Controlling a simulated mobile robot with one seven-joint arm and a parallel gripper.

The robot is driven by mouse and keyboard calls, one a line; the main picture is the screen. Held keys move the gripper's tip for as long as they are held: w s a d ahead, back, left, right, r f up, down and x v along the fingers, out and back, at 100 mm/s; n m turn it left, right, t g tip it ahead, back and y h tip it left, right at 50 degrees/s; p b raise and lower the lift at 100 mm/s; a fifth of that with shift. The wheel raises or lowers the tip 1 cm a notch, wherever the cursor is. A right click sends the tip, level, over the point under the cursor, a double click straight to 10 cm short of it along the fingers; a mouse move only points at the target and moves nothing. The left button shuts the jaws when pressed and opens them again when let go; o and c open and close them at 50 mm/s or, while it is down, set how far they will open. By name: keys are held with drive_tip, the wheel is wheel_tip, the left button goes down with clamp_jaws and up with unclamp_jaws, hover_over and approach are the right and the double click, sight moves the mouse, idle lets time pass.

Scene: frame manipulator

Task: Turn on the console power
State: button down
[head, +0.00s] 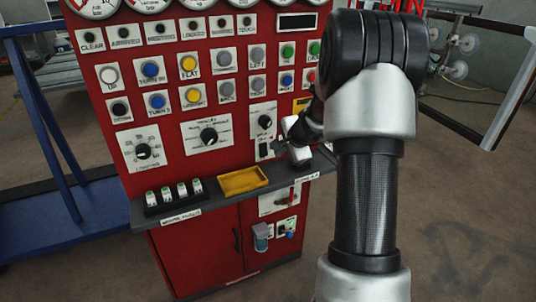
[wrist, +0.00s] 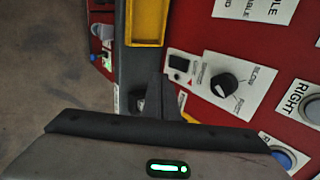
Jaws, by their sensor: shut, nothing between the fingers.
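The red console (head: 225,110) stands in front of me, its sloped panel full of buttons, knobs and dials. A plate at its lower right holds a black selector knob (head: 264,121) with a small black switch (head: 263,150) below it. In the wrist view the same knob (wrist: 224,86) and dark switch (wrist: 179,63) show sideways. The labels are too small to tell which control is the console power. My gripper (head: 279,146) is shut and empty, just right of that switch and above the shelf. In the wrist view its dark fingers (wrist: 157,88) partly hide the console's edge.
A grey shelf (head: 215,202) juts out below the panel, with a yellow tray (head: 243,181) and several small switches (head: 174,194) on it. Below are a red handle (head: 291,196) and cabinet doors. A blue frame (head: 45,120) stands left. Open floor lies right.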

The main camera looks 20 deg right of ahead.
sight(265, 155)
drive_tip(key=x, duration=0.8)
drive_tip(key=shift+w+f, duration=0.3)
drive_tip(key=shift+w+p, duration=0.65)
drive_tip(key=shift+w, duration=0.55)
drive_tip(key=shift+w+f, duration=0.15)
drive_tip(key=shift+w, duration=0.4)
drive_tip(key=shift+f, duration=0.1)
drive_tip(key=b, duration=0.3)
drive_tip(key=shift+w+f, duration=0.15)
drive_tip(key=shift+f, duration=0.25)
drive_tip(key=shift+r, duration=0.45)
drive_tip(key=shift+r+p, duration=0.1)
drive_tip(key=shift+p, duration=0.2)
